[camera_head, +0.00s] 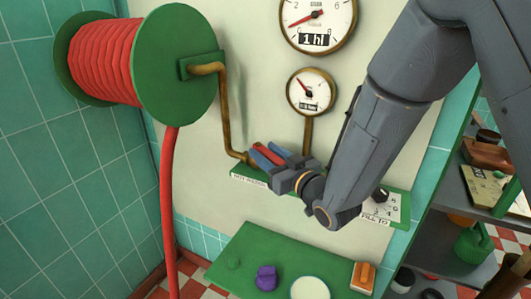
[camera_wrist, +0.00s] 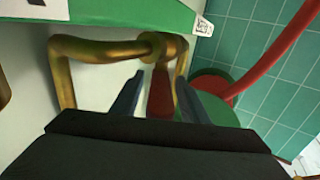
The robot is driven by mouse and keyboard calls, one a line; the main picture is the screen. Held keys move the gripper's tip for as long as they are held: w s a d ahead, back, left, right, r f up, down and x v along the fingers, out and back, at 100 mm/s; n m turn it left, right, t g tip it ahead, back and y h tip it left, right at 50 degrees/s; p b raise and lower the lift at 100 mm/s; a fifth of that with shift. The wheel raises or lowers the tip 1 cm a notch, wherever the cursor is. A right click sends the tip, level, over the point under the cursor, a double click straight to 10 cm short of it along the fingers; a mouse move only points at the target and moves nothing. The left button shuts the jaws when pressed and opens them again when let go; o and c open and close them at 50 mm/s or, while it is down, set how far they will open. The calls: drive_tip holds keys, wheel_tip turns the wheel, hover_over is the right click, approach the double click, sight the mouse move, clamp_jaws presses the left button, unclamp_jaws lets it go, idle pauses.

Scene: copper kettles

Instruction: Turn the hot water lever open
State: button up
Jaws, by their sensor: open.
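The red hot water lever (camera_head: 267,154) sits at the lower end of the brass pipe, above the label strip reading "HOT WATER" (camera_head: 248,181). In the wrist view the red lever (camera_wrist: 160,93) extends from a brass valve joint (camera_wrist: 155,47) toward my gripper. My gripper (camera_head: 264,152) is open, with its two blue-grey fingers on either side of the lever; they also straddle it in the wrist view (camera_wrist: 160,76). Gaps show between lever and fingers there. The lever's near end is hidden behind the dark gripper body.
A green hose reel (camera_head: 178,65) with red hose is at upper left. Two gauges (camera_head: 318,20) (camera_head: 311,92) are on the wall. Below, a green table (camera_head: 240,255) holds a purple knob-like item (camera_head: 266,278) and an orange-and-white item (camera_head: 363,276). Shelves stand right.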

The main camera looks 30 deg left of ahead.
drive_tip(key=b+v, duration=0.2)
drive_tip(key=v, duration=0.5)
drive_tip(key=shift+s+d, duration=0.1)
drive_tip(key=shift+d, duration=0.15)
